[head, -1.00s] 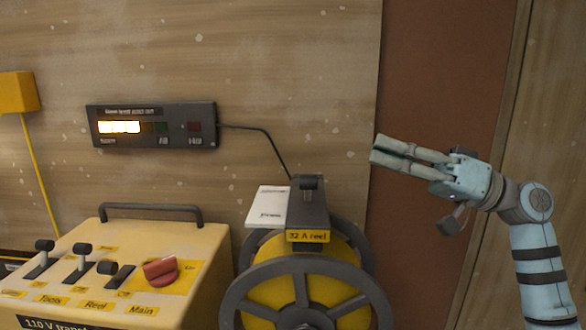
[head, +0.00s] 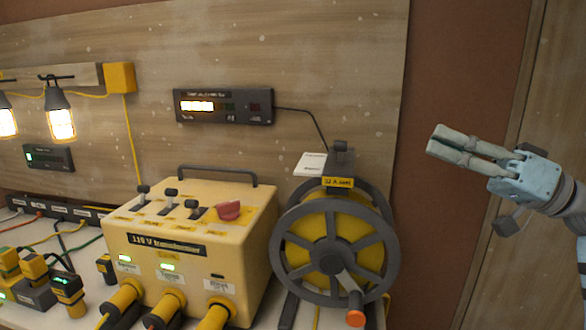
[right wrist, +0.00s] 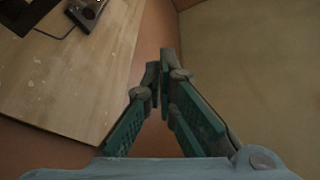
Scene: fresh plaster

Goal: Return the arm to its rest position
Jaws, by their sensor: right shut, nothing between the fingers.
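My right gripper (head: 437,147) is in the air at the right of the head view, in front of the reddish-brown wall and to the right of the cable reel. Its fingers are together with nothing between them, and they point left. In the right wrist view the same closed fingers (right wrist: 158,75) point up the picture, with the wooden board to their left. The gripper is apart from every object. My left gripper is not in view.
A yellow transformer (head: 190,245) with switches and plugged-in cables stands beside the cable reel (head: 333,240). A lit display unit (head: 223,106) is on the wooden board (head: 320,60). Lit lamps (head: 60,118) hang at left. The space around my right gripper is clear.

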